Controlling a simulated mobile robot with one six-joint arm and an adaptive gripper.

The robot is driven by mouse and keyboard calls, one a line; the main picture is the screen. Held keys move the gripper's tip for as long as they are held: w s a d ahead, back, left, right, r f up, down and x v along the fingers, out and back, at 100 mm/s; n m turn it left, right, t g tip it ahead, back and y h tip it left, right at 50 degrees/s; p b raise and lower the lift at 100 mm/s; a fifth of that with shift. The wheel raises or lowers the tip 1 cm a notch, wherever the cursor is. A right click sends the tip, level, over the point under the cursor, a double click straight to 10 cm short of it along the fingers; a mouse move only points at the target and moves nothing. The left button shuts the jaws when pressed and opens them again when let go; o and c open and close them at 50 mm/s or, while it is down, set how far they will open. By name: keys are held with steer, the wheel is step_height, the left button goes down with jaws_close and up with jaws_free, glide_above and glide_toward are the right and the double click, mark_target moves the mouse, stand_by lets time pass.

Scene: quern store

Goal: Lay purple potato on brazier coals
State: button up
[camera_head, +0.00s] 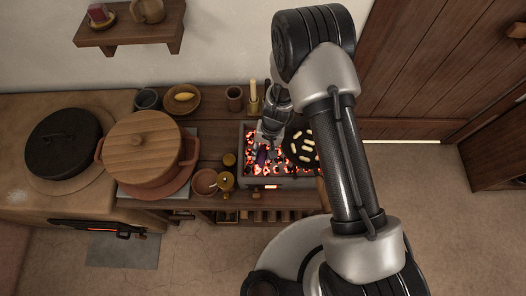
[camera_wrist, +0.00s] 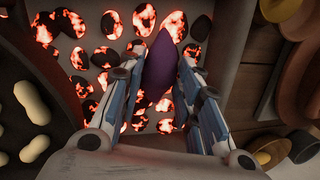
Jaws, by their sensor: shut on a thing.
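The purple potato (camera_wrist: 160,68) is between the two fingers of my gripper (camera_wrist: 160,82) in the wrist view. My gripper is shut on it, over the glowing coals. In the head view the potato (camera_head: 262,157) is a small dark purple shape below my gripper (camera_head: 268,140). The brazier (camera_head: 262,182) is a box of black and orange-red coals (camera_wrist: 105,57). The potato lies low over the coals; I cannot tell whether it touches them. Part of the potato is hidden by the fingers.
A dark pan (camera_head: 292,135) with several pale pieces sits at the brazier's right. Left of the brazier are a clay bowl (camera_head: 205,181) and a small yellow-lidded pot (camera_head: 226,181). A large wooden-lidded pot (camera_head: 143,140) stands farther left. A candle (camera_head: 253,92) stands behind the brazier.

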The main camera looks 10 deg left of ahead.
steer(key=shift+f+b, duration=0.25)
steer(key=shift+b, duration=0.05)
steer(key=o, duration=0.9)
steer(key=shift+r, duration=0.15)
steer(key=shift+r+p, duration=0.25)
steer(key=shift+p, duration=0.15)
steer(key=r+p, duration=0.1)
steer(key=r, duration=0.3)
steer(key=w+d+r+p, duration=0.1)
steer(key=r, duration=0.2)
steer(key=r+p, duration=0.1)
steer(key=r, duration=0.3)
steer(key=shift+w+d+r, duration=0.25)
steer(key=shift+d+r, duration=0.05)
